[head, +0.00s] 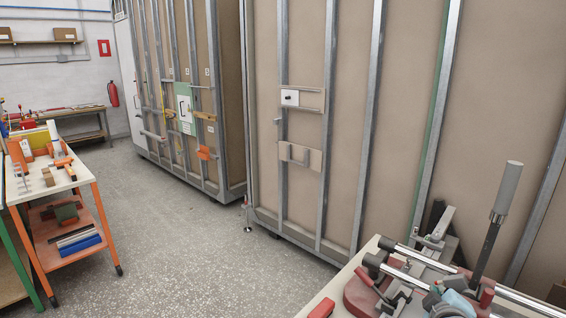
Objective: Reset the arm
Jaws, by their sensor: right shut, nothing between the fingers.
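My right gripper (392,298) is at the bottom right, low in front of the rail tool on the near table. Its fingers are together and hold nothing that I can see. It overlaps the grey and red parts of the tool, so I cannot tell whether it touches them. My left gripper is not in view.
The near table (325,291) bears a red-based tool with chrome rails (425,258) and a tall grey handle (508,190). Framed pod walls (345,120) stand behind it. An orange-legged workbench (72,178) with tools is at left. The speckled floor (190,240) between is clear.

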